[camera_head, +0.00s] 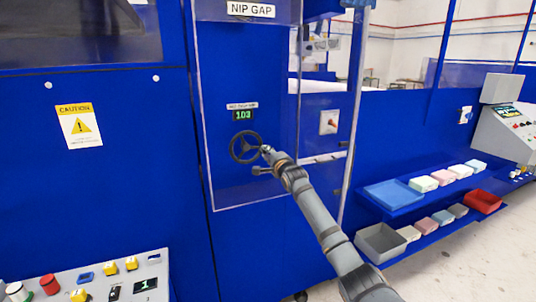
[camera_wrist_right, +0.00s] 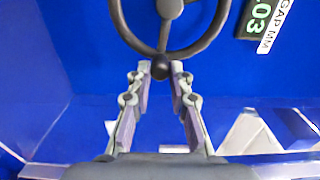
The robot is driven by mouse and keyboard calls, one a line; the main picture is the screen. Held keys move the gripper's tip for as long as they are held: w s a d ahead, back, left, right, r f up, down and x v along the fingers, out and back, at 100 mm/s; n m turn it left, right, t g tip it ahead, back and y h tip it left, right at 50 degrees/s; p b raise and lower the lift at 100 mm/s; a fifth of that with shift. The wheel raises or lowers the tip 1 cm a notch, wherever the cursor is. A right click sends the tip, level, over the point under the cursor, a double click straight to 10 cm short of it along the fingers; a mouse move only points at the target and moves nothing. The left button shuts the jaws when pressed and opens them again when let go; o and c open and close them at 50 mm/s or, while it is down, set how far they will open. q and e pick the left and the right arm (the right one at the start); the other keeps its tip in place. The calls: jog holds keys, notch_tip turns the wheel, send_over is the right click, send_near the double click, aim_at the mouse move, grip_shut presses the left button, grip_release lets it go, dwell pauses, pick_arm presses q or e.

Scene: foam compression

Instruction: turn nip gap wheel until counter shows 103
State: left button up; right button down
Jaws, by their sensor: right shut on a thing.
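The nip gap wheel (camera_head: 234,148) is a dark spoked handwheel on the blue machine panel, under the "NIP GAP" sign (camera_head: 251,9). The green-lit counter (camera_head: 243,115) above it appears to read 103 in the head view. In the wrist view the counter (camera_wrist_right: 262,14) is tilted and partly cut off, with "03" readable. My right gripper (camera_head: 267,150) is at the wheel's right side. In the wrist view the right gripper (camera_wrist_right: 160,72) has its two fingers closed around the dark wheel knob (camera_wrist_right: 161,66) at the rim. My left gripper is not in view.
A clear guard panel (camera_head: 203,110) frames the wheel area. A switch plate (camera_head: 329,122) is right of the wheel. Shelves at right hold foam blocks (camera_head: 423,184), a blue tray (camera_head: 393,194), a grey bin (camera_head: 380,242) and a red bin (camera_head: 482,201). A control console (camera_head: 145,284) is at lower left.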

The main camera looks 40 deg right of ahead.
jog(key=shift+a+f+m, duration=0.15)
jog(key=shift+f+m, duration=0.2)
jog(key=shift+m, duration=0.35)
jog(key=shift+b, duration=0.3)
jog(key=shift+r, duration=0.1)
jog(key=c, duration=1.5)
grip_release()
jog(key=shift+w, duration=0.1)
jog(key=shift+c, duration=0.2)
jog(key=o, duration=0.3)
jog(key=shift+w+a, duration=0.15)
jog(key=shift+w, duration=0.1)
jog(key=shift+o, duration=0.2)
jog(key=v, duration=0.7)
jog(key=shift+s+f, duration=0.2)
jog(key=shift+s, duration=0.1)
